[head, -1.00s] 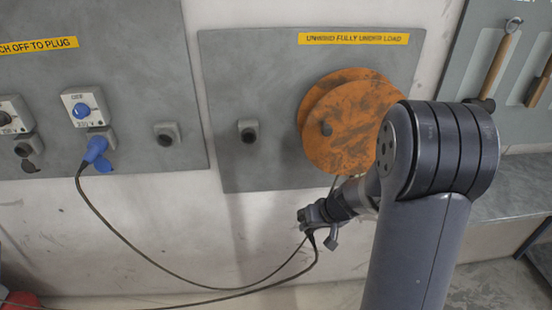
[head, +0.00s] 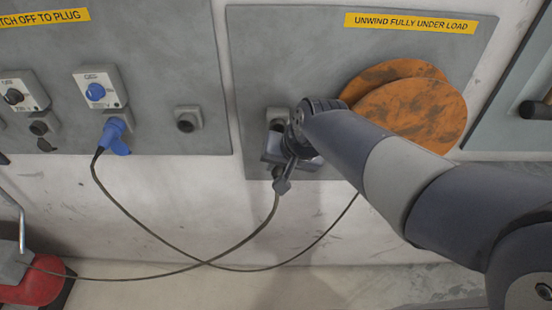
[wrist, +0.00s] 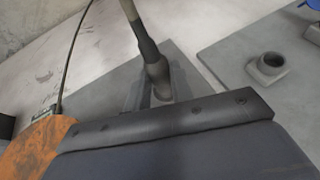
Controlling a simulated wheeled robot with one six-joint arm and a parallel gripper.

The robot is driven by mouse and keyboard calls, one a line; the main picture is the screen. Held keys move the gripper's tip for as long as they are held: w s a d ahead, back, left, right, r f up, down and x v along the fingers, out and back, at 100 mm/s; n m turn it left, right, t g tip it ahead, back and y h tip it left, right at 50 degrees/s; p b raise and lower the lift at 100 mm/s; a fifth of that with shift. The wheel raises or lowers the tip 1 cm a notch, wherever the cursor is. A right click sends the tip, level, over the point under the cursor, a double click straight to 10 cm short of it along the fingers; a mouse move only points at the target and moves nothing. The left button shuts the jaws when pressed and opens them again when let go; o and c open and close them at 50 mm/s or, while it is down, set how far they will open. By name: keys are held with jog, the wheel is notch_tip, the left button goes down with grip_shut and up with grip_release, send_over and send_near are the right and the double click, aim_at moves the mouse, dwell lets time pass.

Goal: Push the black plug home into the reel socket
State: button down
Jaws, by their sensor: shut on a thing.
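The black plug (wrist: 157,78) shows in the wrist view with its cable running up from its back end. My gripper (head: 286,155) is shut on it in front of the reel's grey panel (head: 258,60). The reel socket (head: 278,115) is partly hidden behind my gripper and wrist in the head view. The gripper sits at or just below it. The plug's front end is hidden, so I cannot tell whether it touches or enters the socket. My fingertips are mostly hidden behind the dark gripper body in the wrist view.
The orange reel (head: 415,110) is right of the socket, partly behind my arm. A blue plug (head: 114,137) sits in a left-panel socket. An empty grey socket (head: 187,119) is also on that panel. The cable (head: 180,268) hangs loosely below the panels.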

jog(key=shift+w+d, duration=0.1)
jog(key=shift+w, duration=2.75)
jog(key=shift+w, duration=1.6)
jog(key=c, duration=1.2)
grip_release()
jog(key=shift+o, duration=0.2)
jog(key=v, duration=1.1)
jog(key=shift+f, duration=0.15)
